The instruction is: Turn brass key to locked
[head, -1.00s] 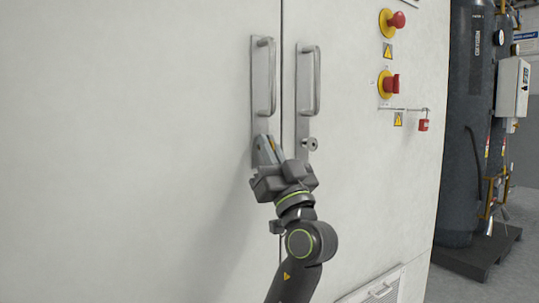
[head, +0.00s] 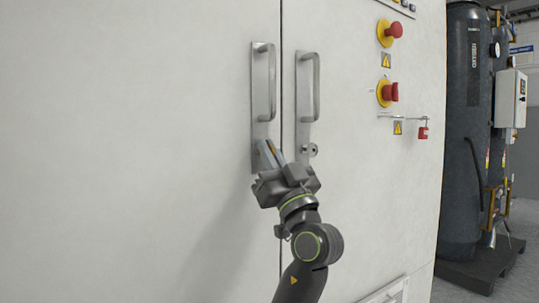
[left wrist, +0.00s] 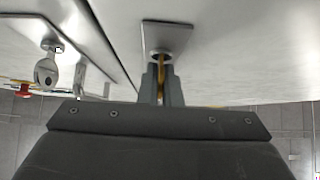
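The brass key (left wrist: 162,68) shows as a thin yellow strip in a round lock on the left door's metal plate (left wrist: 168,35). In the left wrist view the two fingers of my left gripper (left wrist: 161,86) stand close on either side of the key, shut on it. In the head view my left gripper (head: 269,156) is at the lower end of the left door's handle plate (head: 258,130), and its fingers hide most of the lock and key. The key's turn angle is hard to tell. My right gripper is not in view.
The right door's plate carries a second round silver lock (head: 311,150), also in the left wrist view (left wrist: 46,72), close to my gripper. Bar handles (head: 316,85) stick out above. Red emergency buttons (head: 390,92) and a red padlock (head: 422,132) are farther right.

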